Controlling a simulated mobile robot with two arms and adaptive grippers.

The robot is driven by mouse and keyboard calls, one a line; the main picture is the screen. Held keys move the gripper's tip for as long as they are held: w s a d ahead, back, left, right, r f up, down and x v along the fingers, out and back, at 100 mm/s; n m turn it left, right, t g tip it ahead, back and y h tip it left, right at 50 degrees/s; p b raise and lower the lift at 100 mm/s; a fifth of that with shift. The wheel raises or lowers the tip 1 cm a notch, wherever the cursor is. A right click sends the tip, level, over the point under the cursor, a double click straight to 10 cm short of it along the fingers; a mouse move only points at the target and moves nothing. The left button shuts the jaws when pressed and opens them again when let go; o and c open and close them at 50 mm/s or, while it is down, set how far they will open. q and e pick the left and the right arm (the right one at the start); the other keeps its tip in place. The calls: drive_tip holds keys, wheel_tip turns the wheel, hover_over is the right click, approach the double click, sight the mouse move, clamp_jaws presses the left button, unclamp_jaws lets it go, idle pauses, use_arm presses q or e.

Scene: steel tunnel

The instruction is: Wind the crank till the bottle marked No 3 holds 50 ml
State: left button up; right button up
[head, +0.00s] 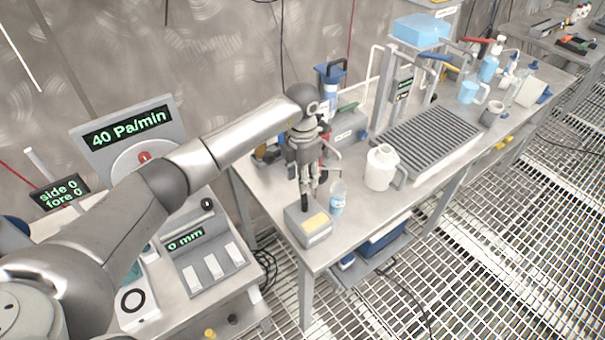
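My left arm reaches in from the left, and its gripper (305,203) points down over a small grey box (311,232) with a yellow panel, near the table's front corner. The fingers show edge-on, so I cannot tell whether they are open or shut, or whether they touch the box. A small clear bottle (338,197) with a blue label stands just right of the gripper. Its marking and contents are too small to read. No crank can be made out for certain; the arm hides part of the area behind the gripper. My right gripper is not in view.
A white jug (381,168) stands right of the bottle, before a ribbed grey rack (428,136). A blue-and-black device (331,82) stands behind. At left, a panel reads 40 Pa/min (127,128), and a console reads 0 mm (186,240). Grated floor (480,250) lies at right.

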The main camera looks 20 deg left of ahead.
use_arm(q)
drive_tip(key=shift+f, duration=0.5)
clamp_jaws()
drive_tip(key=b, duration=0.1)
drive_tip(key=m+b, duration=0.1)
drive_tip(key=shift+w+d+f+m+b, duration=0.2)
drive_tip(key=shift+d+m+b, duration=0.05)
drive_tip(key=shift+m+b, duration=0.05)
drive_tip(key=shift+d+r+m+b, duration=0.2)
drive_tip(key=shift+d+m+b, duration=0.1)
drive_tip(key=shift+m+b, duration=0.45)
